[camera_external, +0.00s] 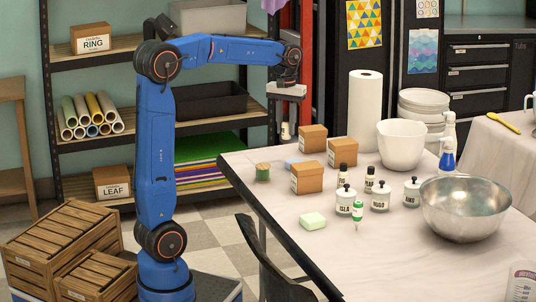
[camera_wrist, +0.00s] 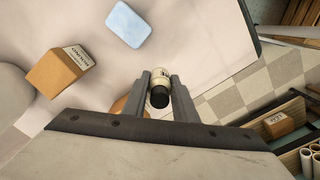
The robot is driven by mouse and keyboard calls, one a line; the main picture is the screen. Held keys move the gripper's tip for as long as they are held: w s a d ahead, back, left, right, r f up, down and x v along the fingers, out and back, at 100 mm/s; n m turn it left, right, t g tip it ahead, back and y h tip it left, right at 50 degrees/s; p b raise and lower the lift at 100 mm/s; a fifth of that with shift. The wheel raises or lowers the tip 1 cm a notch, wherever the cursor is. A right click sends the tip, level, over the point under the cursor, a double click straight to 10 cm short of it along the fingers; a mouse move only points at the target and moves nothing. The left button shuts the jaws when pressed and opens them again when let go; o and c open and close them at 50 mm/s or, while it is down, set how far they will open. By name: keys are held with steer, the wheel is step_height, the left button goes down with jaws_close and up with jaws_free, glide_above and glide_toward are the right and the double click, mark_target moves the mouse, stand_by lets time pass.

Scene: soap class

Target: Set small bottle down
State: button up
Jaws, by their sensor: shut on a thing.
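My gripper (camera_wrist: 161,85) is shut on a small bottle (camera_wrist: 162,70) with a pale body and a black cap. In the external view my gripper (camera_external: 286,112) hangs by the table's far left corner, with the pale bottle (camera_external: 285,131) low between its fingers. The bottle appears above the level of the tabletop (camera_external: 270,222). In the wrist view it overlaps the table's edge, so I cannot tell whether it is over the table. Two similar small dark-capped bottles, one (camera_external: 342,178) and another (camera_external: 370,178), stand on the table among labelled jars.
Several cardboard boxes (camera_external: 312,138), a green spool (camera_external: 262,172) and a light blue block (camera_wrist: 127,24) occupy the near-corner area. The front left tabletop is clear.

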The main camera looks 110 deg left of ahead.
mark_target(286, 115)
steer(key=shift+f, duration=3.65)
steer(key=shift+f, duration=0.1)
steer(key=o, duration=1)
steer(key=shift+o, duration=0.2)
step_height(286, 115, up, 12)
steer(key=shift+r, duration=0.1)
